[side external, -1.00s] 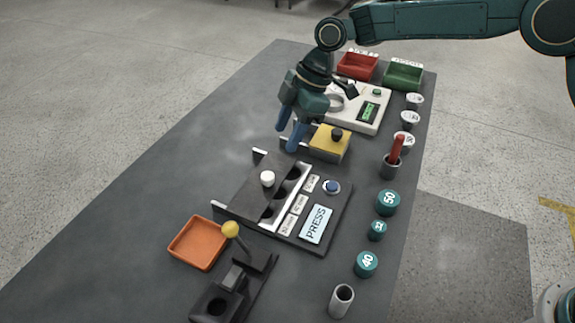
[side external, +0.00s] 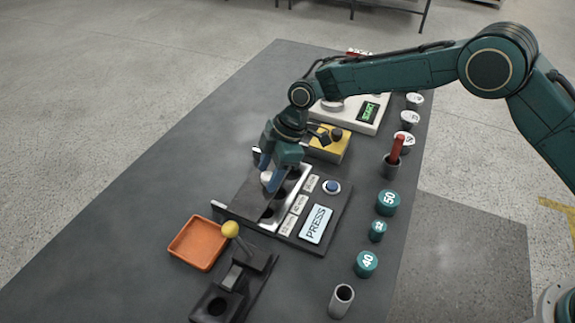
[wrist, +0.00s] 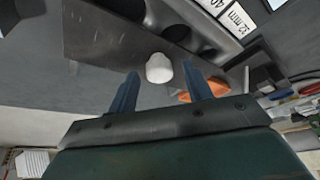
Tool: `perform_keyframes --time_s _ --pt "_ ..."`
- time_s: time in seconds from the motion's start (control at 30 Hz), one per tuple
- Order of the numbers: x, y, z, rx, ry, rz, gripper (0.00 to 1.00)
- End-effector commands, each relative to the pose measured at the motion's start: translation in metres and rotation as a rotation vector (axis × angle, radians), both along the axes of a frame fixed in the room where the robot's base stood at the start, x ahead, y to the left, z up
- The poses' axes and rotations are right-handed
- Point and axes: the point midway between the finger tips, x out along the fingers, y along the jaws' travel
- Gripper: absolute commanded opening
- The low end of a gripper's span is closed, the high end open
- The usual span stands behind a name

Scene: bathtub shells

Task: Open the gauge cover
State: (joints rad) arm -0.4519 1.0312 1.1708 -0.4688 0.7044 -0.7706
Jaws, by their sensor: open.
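The gauge cover (side external: 247,196) is a dark flat plate with a white knob (side external: 266,178), lying over part of a gauge block with round holes. In the wrist view the cover (wrist: 105,38) fills the upper left, and the knob (wrist: 159,68) shows between and just beyond my fingertips. My gripper (side external: 268,182) is open, its blue fingers pointing down at the knob. In the wrist view the gripper (wrist: 165,80) has a finger to each side of the knob with gaps visible. I cannot tell exactly how far down the fingers reach.
A lever with a yellow ball (side external: 230,229) and an orange tray (side external: 197,243) stand nearby in front. A yellow block (side external: 331,149) is behind. Green weights (side external: 388,202) line the right edge.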

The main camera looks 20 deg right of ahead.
Motion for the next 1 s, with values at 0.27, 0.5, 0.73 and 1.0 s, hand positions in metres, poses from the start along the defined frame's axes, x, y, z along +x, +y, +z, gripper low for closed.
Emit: perform_keyframes --time_s 0.27,0.5,0.73,1.0 --pt "0.0 0.0 0.0 0.0 -0.001 0.0 0.46" --pt "0.0 0.0 0.0 0.0 0.0 0.0 0.0" --pt "0.001 0.001 0.0 0.001 -0.001 0.0 0.0" --pt "0.013 0.012 0.0 0.003 -0.002 -0.001 0.0"
